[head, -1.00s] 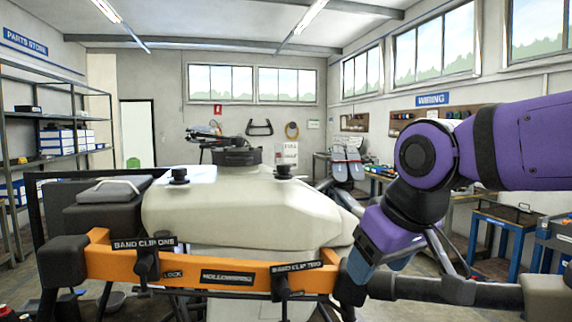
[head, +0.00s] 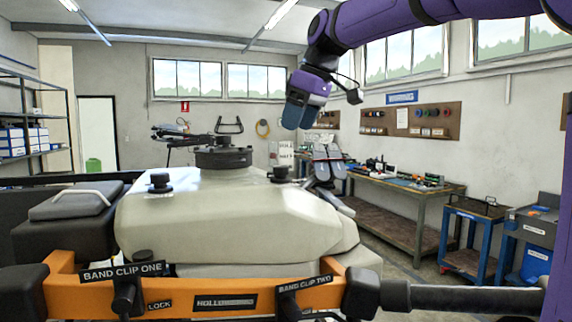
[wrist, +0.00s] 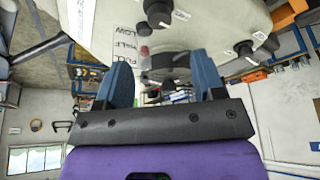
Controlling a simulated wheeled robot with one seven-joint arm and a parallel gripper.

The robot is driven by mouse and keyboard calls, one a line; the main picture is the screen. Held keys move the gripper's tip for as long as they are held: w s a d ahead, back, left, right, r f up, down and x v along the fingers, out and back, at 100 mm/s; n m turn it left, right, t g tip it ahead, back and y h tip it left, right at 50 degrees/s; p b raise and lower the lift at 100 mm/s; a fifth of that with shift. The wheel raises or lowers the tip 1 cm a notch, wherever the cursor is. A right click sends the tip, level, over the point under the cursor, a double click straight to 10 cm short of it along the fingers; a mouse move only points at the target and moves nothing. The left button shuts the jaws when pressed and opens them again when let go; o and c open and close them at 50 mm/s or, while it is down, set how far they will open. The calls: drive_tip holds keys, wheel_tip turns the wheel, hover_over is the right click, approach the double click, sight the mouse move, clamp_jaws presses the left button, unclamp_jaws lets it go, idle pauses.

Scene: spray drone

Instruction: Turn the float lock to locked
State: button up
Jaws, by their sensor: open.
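The pale tank (head: 225,220) of the drone carries two black knobs, one at the left (head: 160,183) and one at the right (head: 280,174). The wrist view also shows black knobs (wrist: 158,12) (wrist: 245,48) on the tank, with small labels too small to read. I cannot tell which knob is the float lock or how it is set. My gripper (head: 300,114) is raised above the tank's far right side, apart from it. In the wrist view its blue fingers (wrist: 164,78) are spread, with nothing held between them.
An orange bar (head: 205,299) with "BAND CLIP ONE" (head: 123,271), "BAND CLIP TWO" (head: 304,283) and a "LOCK" label runs across the front. A black lid (head: 222,158) tops the tank. A workbench (head: 410,200) and blue carts (head: 470,238) stand right.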

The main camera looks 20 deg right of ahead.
sight(282, 166)
drive_tip(key=x, duration=1)
drive_tip(key=shift+w+a+f, duration=0.1)
drive_tip(key=shift+w+f, duration=0.05)
drive_tip(key=shift+f, duration=0.1)
drive_tip(key=c, duration=0.9)
